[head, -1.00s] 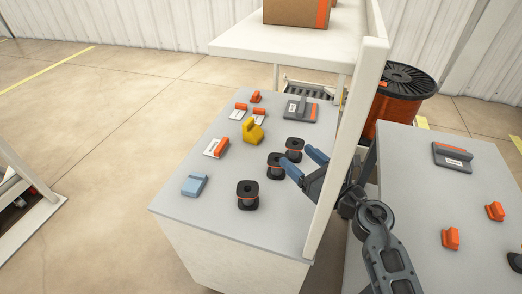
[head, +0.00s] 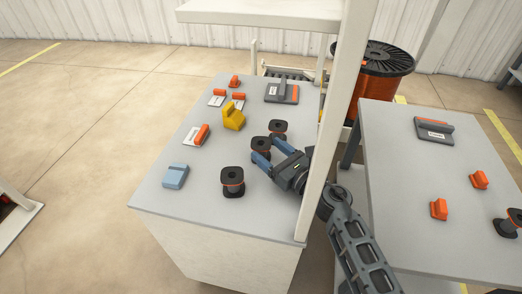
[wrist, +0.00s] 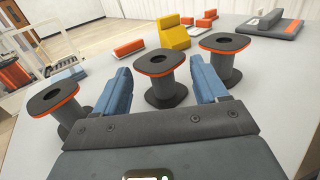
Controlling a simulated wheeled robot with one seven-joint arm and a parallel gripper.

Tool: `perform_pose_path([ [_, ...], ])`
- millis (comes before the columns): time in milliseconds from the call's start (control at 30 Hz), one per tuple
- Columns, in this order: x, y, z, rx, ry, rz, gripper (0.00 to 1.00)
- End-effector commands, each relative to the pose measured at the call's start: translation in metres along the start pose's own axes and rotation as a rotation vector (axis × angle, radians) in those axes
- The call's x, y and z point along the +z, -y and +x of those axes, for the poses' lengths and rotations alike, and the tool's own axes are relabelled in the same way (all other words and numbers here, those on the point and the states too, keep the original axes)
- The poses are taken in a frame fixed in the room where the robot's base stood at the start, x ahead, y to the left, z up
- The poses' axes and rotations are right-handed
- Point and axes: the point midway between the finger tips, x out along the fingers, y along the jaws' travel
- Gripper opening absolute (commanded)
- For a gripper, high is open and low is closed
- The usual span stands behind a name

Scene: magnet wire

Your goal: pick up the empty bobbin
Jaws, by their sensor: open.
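Three black bobbins with orange-edged flanges stand upright on the grey table top. One (head: 232,182) is at the front, one (head: 261,145) is in the middle, and one (head: 278,128) is behind it. The wrist view shows the front bobbin (wrist: 58,104) at left, the middle bobbin (wrist: 166,82) at centre and the back bobbin (wrist: 223,62) at right. Their visible cores look grey and bare, so I cannot tell them apart by winding. My gripper (head: 264,152) is open, its blue fingers pointing at the middle bobbin, one on each side in the wrist view (wrist: 160,72). I see no grip on it.
A white post (head: 342,110) stands close to my arm at the table's right edge. A yellow block (head: 233,117), a blue block (head: 175,176) and several orange-and-white pieces lie to the left. A grey fixture (head: 282,93) sits at the back. A right table (head: 400,190) holds other parts.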

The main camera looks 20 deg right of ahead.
Motion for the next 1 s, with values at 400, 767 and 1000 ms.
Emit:
perform_pose_path([
  [400, 0.0, -0.001, 0.04, 0.002, 0.0, -0.001, 0.72],
  [767, 0.001, -0.001, 0.039, 0.002, 0.0, -0.001, 0.52],
  [1000, 0.001, -0.001, 0.039, 0.001, 0.001, -0.001, 0.38],
])
